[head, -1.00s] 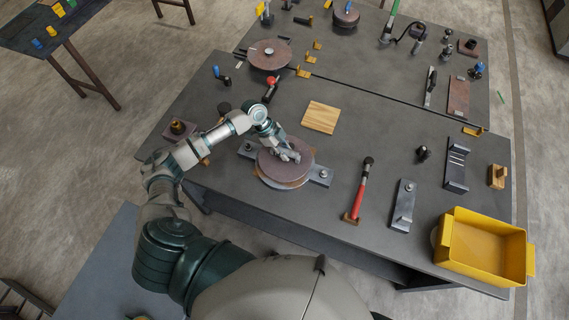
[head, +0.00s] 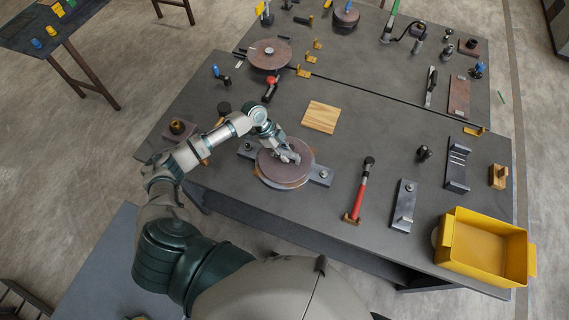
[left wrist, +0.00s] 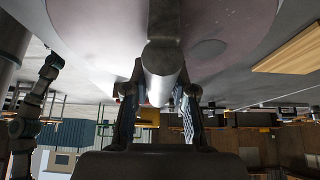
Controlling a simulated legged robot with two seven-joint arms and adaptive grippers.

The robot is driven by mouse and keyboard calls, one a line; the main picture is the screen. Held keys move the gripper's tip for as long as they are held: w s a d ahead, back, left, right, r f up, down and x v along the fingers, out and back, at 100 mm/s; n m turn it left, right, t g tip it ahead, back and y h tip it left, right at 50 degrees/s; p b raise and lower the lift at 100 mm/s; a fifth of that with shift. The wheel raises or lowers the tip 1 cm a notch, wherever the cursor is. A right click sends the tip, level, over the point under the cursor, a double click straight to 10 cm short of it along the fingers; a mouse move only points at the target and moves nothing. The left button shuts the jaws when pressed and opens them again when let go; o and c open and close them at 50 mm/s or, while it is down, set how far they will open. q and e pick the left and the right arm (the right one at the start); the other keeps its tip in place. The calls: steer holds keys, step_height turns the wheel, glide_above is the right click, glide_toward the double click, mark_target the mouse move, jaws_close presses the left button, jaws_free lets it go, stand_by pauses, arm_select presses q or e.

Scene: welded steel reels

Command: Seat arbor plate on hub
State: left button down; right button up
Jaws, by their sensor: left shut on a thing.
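The arbor plate (head: 284,170) is a round, brownish-mauve disc above the grey bracket at the table's front edge. In the left wrist view its broad face (left wrist: 90,30) fills the upper part of the picture. My left gripper (head: 290,156) is shut on the grey central stem (left wrist: 161,75) of the plate. A brown-orange rim (head: 262,181) shows just under the plate's edge. The hub is hidden beneath the plate, and I cannot tell whether the plate touches it. My right gripper is not in view.
The bolted bracket's ends (head: 322,177) stick out on both sides. A wooden block (head: 321,117) lies behind. A red-handled hammer (head: 360,192), a grey bracket piece (head: 404,206) and a yellow bin (head: 484,248) stand to the right. The table between block and hammer is clear.

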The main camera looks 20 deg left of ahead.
arm_select(q)
steer(key=shift+f, duration=0.65)
stand_by(2.8)
steer(key=c, duration=0.9)
jaws_free()
steer(key=shift+s+f, duration=0.15)
steer(key=shift+f, duration=0.15)
steer(key=o, duration=0.8)
steer(key=shift+r, duration=0.15)
steer(key=shift+o, duration=0.5)
